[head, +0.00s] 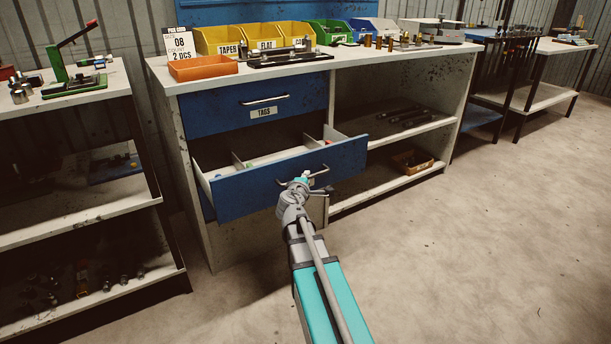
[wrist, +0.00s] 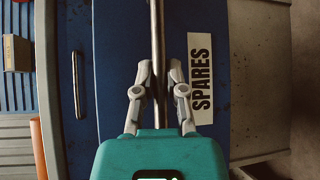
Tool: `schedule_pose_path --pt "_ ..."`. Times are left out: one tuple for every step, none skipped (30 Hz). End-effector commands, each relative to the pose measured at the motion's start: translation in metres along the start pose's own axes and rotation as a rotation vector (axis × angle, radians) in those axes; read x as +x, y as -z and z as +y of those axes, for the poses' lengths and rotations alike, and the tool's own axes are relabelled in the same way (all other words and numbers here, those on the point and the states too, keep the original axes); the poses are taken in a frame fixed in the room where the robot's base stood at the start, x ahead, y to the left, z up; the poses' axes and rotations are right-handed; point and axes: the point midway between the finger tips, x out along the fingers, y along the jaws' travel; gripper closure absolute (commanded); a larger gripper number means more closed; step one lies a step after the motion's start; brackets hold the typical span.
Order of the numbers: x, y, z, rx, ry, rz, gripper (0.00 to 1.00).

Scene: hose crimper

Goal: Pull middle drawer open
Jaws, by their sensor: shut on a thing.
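The blue middle drawer (head: 245,193) stands pulled out from the bench, its dividers and small contents showing. In the wrist view its front (wrist: 122,60) bears a white SPARES label (wrist: 201,72). My gripper (head: 305,182) is at the drawer's bar handle (head: 321,172), in front of the drawer face. In the wrist view the two grey fingers of my gripper (wrist: 158,78) lie on either side of the metal handle (wrist: 156,30), shut on it. My gripper hides part of the handle and the label in the head view.
The TAGS drawer (head: 235,100) above is shut. Open shelves (head: 385,137) lie right of the drawer. The concrete floor (head: 480,240) to the right is clear.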

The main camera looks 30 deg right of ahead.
Motion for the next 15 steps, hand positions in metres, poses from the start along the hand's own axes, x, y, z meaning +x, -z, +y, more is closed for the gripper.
schedule_pose_path --pt "-0.0007 0.0006 -0.0002 0.001 0.0 0.003 1.0" --pt "-0.0006 0.0006 -0.0002 0.001 0.0 0.003 1.0" --pt "-0.0005 0.0006 -0.0002 0.002 0.0 0.003 1.0" --pt "-0.0004 0.0006 -0.0002 0.002 0.0 0.003 1.0" --pt "-0.0004 0.0006 -0.0001 0.002 0.0 0.003 1.0" --pt "-0.0003 0.0006 -0.0001 0.002 0.0 0.004 1.0" --pt "-0.0002 0.0006 -0.0001 0.002 0.0 0.004 1.0" --pt "-0.0002 0.0006 -0.0001 0.002 -0.001 0.004 1.0" --pt "-0.0002 0.0006 -0.0001 0.002 -0.001 0.004 0.81" --pt "-0.0001 0.0006 -0.0001 0.002 -0.001 0.004 0.75" --pt "-0.0001 0.0005 -0.0001 0.002 -0.001 0.004 0.69" --pt "0.0 0.0003 -0.0001 0.002 0.0 0.003 0.62" --pt "0.0 0.0002 -0.0001 0.002 0.0 0.003 0.56" --pt "0.0001 0.0001 -0.0001 0.002 0.0 0.003 0.51" --pt "0.0002 -0.0001 -0.0001 0.002 0.0 0.002 0.49"
